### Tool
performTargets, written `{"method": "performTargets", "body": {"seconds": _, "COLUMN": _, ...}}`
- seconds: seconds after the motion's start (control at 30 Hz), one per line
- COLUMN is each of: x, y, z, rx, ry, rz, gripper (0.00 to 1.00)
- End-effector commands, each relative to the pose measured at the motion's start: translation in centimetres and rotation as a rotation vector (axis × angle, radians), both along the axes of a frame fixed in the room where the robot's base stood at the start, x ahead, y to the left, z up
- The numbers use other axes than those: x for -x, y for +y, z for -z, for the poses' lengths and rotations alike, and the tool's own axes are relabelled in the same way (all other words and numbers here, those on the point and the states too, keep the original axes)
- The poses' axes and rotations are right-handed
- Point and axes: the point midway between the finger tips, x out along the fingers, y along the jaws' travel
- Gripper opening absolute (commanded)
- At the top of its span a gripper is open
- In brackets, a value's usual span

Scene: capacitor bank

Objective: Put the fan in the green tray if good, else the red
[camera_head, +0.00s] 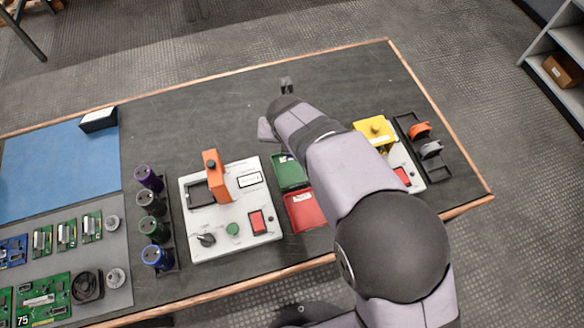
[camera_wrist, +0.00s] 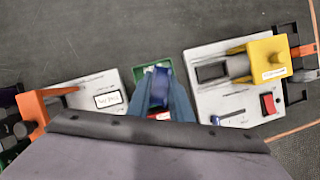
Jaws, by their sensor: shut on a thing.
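A black square fan (camera_head: 88,285) lies on the grey mat at the lower left of the head view. The green tray (camera_head: 287,172) and the red tray (camera_head: 304,209) stand right of the white tester, partly behind my arm. In the wrist view, my gripper (camera_wrist: 160,84) is shut on a small blue thing (camera_wrist: 160,88) over the green tray (camera_wrist: 139,74). I cannot tell what this thing is. A bit of the red tray (camera_wrist: 158,116) shows between the fingers. My arm hides the held thing in the head view.
A white tester (camera_head: 223,239) with an orange clamp (camera_head: 218,172) stands left of the trays. A yellow-topped tester (camera_head: 375,134) stands to the right. Capacitors in a rack (camera_head: 171,262) and green boards (camera_head: 42,295) are at left.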

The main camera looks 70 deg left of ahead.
Motion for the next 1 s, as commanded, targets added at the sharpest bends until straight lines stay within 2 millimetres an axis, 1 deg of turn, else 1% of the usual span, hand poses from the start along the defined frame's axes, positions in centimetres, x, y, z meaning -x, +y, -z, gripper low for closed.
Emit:
{"method": "performTargets", "body": {"seconds": 0.07, "x": 0.0, "y": 0.0, "z": 0.1, "rx": 0.0, "ry": 0.0, "rz": -0.001, "gripper": 0.0}}
{"method": "performTargets", "body": {"seconds": 0.17, "x": 0.0, "y": 0.0, "z": 1.0, "rx": 0.002, "ry": 0.0, "rz": -0.001, "gripper": 0.0}}
{"method": "performTargets", "body": {"seconds": 0.4, "x": 0.0, "y": -0.1, "z": 4.6, "rx": 0.004, "ry": -0.001, "rz": -0.001, "gripper": 0.0}}
{"method": "performTargets", "body": {"seconds": 0.5, "x": 0.0, "y": 0.0, "z": 5.6, "rx": 0.001, "ry": 0.0, "rz": 0.0, "gripper": 0.0}}
{"method": "performTargets", "body": {"seconds": 0.6, "x": 0.0, "y": 0.0, "z": 6.2, "rx": 0.0, "ry": 0.0, "rz": -0.001, "gripper": 0.0}}
{"method": "performTargets", "body": {"seconds": 0.83, "x": 0.0, "y": 0.0, "z": 6.7, "rx": 0.0, "ry": 0.0, "rz": 0.001, "gripper": 0.0}}
{"method": "performTargets", "body": {"seconds": 1.0, "x": 0.0, "y": -0.1, "z": 8.6, "rx": 0.002, "ry": 0.0, "rz": -0.001, "gripper": 0.0}}
